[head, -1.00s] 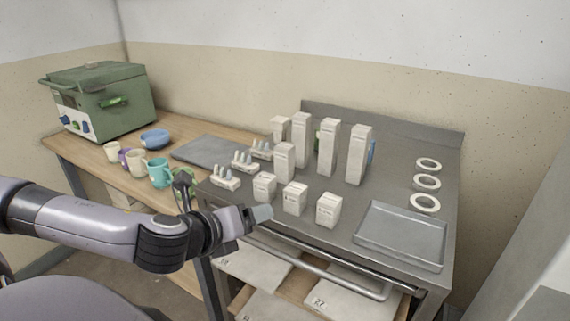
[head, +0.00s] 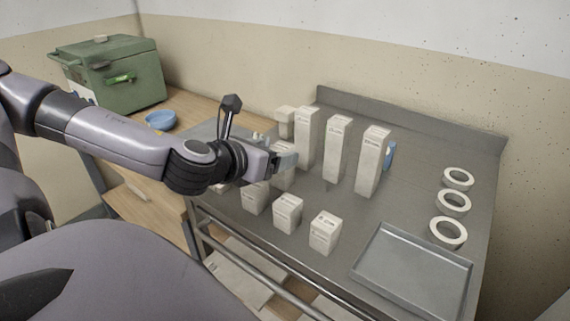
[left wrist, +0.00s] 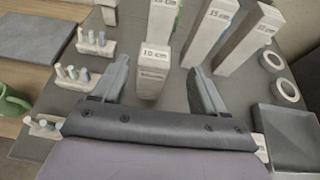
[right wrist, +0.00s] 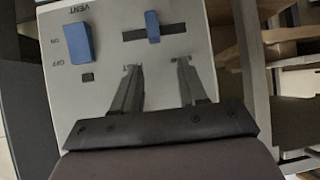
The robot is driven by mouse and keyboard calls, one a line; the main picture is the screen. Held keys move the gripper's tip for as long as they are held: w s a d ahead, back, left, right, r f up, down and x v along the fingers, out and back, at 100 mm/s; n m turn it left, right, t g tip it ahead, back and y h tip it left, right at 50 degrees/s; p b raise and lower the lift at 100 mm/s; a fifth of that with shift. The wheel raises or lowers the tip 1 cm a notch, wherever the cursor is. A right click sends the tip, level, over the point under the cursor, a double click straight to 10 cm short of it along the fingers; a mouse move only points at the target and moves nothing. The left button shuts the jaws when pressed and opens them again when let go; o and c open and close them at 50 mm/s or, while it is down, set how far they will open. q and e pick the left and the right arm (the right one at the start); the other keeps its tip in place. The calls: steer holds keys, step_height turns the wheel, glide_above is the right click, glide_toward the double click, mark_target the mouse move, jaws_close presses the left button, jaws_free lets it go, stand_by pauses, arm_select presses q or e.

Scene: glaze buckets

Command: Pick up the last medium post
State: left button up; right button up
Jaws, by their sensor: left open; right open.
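The medium post, a pale block marked 10 cm (left wrist: 152,72), stands upright on the metal table. In the head view this post (head: 283,179) is partly hidden behind my left gripper (head: 287,161). In the left wrist view, my left gripper (left wrist: 158,80) is open, with one finger on each side of the post and gaps visible between. My right gripper (right wrist: 158,75) is open and empty. It is in front of a light panel (right wrist: 110,68) with blue switches, away from the posts.
Three tall posts (head: 338,150) stand behind and right of the medium post. Three short posts (head: 288,213) stand in front. Small cone holders (left wrist: 96,43) are left of it. A tray (head: 412,275) and three white rings (head: 453,200) lie on the table's right side (head: 400,212).

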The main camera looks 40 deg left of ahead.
mark_target(283, 151)
arm_select(q)
steer(key=shift+w+a+f, duration=0.1)
steer(key=shift+w+f, duration=0.15)
steer(key=shift+w, duration=0.1)
steer(key=shift+w+a+f+b, duration=0.3)
steer(key=shift+w+f+b, duration=0.25)
steer(key=shift+w, duration=0.1)
steer(key=shift+w+a+f+b, duration=0.3)
steer(key=shift+w+f+b, duration=0.1)
steer(key=shift+w+b, duration=0.2)
steer(key=shift+w+f+b, duration=0.2)
steer(key=shift+w+b, duration=0.3)
steer(key=shift+b, duration=0.4)
steer(key=shift+w, duration=0.25)
steer(key=shift+r+b, duration=0.1)
steer(key=shift+b, duration=0.2)
steer(key=c, duration=1.1)
steer(key=shift+r, duration=0.1)
steer(key=shift+c, duration=0.9)
